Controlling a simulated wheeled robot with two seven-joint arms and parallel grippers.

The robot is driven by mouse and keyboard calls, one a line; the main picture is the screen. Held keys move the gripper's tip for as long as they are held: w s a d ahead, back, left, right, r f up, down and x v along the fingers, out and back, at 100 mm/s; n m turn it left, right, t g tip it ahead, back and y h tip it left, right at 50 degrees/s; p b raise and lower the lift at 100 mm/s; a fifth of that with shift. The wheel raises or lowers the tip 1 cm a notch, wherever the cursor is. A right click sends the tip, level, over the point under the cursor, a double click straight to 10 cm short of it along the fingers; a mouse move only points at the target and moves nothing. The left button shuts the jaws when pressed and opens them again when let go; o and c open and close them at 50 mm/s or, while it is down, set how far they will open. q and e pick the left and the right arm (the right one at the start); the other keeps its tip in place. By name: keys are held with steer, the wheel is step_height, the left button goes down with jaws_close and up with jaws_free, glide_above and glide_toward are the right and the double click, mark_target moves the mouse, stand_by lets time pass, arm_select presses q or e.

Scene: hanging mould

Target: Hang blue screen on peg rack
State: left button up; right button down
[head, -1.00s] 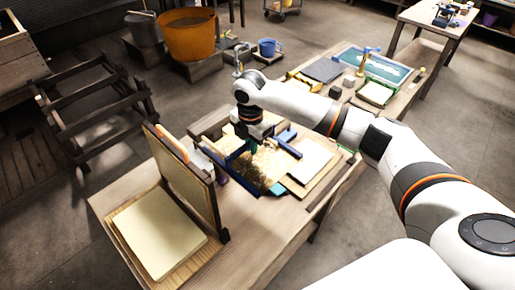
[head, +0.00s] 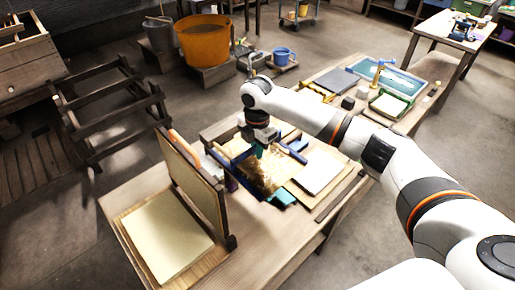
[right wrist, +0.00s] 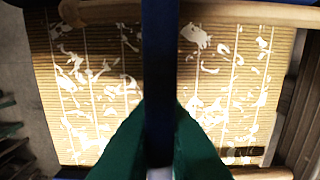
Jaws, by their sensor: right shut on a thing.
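The blue screen shows in the head view as a golden mesh (head: 262,174) with dark blue edges, over the middle of the near workbench. In the right wrist view a dark blue bar of its frame (right wrist: 160,50) runs upright between my green fingers. My right gripper (head: 257,151) is shut on this bar; its fingertips show in the right wrist view (right wrist: 158,125). Behind the bar lies a ribbed golden surface with pale flecks. A dark wooden rack (head: 108,97) stands on the floor at the left; I cannot make out pegs on it. My left gripper is out of view.
An upright wooden board (head: 193,180) and a cream sheet (head: 165,235) are on the near bench (head: 255,245). A white sheet (head: 318,170) lies right of the screen. An orange tub (head: 204,42) stands behind. Floor between bench and rack looks clear.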

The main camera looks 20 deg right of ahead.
steer(key=shift+f, duration=0.6)
steer(key=c, duration=1.4)
jaws_free()
step_height(320, 180, up, 11)
steer(key=b, duration=0.3)
steer(key=shift+a+b, duration=0.1)
steer(key=shift+b, duration=0.3)
steer(key=shift+r, duration=0.5)
steer(key=shift+f, duration=0.1)
